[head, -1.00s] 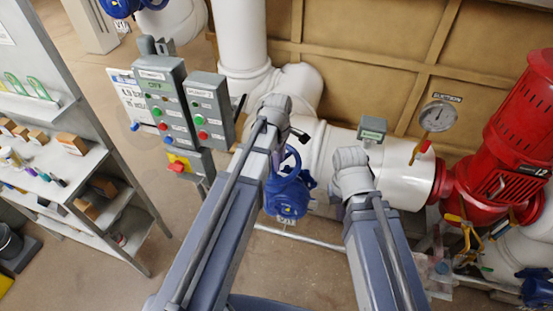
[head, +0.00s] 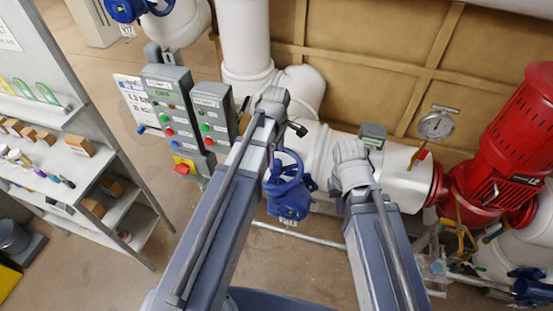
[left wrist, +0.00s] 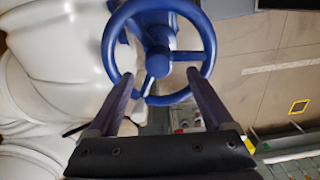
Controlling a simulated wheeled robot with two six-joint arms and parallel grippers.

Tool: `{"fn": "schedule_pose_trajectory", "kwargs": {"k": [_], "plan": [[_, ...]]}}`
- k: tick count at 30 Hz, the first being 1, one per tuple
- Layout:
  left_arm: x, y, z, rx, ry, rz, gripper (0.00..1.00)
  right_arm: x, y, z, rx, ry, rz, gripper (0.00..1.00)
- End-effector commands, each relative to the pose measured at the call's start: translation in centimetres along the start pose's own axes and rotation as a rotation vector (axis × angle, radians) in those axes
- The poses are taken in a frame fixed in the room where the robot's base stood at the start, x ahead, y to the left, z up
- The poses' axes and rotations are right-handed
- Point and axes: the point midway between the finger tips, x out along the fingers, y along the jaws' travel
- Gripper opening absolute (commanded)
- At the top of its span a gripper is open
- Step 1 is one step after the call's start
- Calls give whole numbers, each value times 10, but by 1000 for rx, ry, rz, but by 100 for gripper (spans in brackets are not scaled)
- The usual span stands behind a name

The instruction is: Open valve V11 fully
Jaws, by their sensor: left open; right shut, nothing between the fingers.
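A blue valve (head: 288,190) with a round handwheel sits on the white pipe, between my two arms in the head view. A small tag below it is too small to read, so I cannot confirm that it is V11. In the left wrist view the blue handwheel (left wrist: 162,52) shows large, with spokes and a hub. My left gripper (left wrist: 157,78) is open. Its two fingers reach toward the lower left and lower right of the rim; contact cannot be told. In the head view the left gripper is hidden behind my arm. My right gripper is not visible in either view.
A pump control panel (head: 172,110) stands left of my left arm. A shelf rack (head: 75,160) is further left. A red pump (head: 505,140) and a pressure gauge (head: 436,125) are at right. Another blue valve (head: 125,9) is at top left. Open floor lies between rack and pipe.

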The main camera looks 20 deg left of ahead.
Motion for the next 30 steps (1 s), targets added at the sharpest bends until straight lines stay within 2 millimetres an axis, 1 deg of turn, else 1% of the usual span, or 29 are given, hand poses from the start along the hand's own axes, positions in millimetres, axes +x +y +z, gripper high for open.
{"fn": "schedule_pose_trajectory", "kwargs": {"k": [1,8,11,21,24,27,30], "plan": [[-4,0,0,0,0,0,85,-4,0,0,-1,0,0,0],[-2,0,0,2,-1,-1,85,-2,0,0,-1,0,0,0],[-2,0,0,52,-1,-1,85,-2,0,0,-1,0,0,0],[-2,0,1,512,-2,-1,85,-2,0,0,-1,0,0,0],[-2,0,1,619,-2,0,85,-2,0,0,-1,0,0,0],[-2,0,1,683,-2,0,85,-2,0,0,-1,0,0,0],[-2,0,1,704,-2,0,85,-2,0,0,-1,0,0,0]]}}
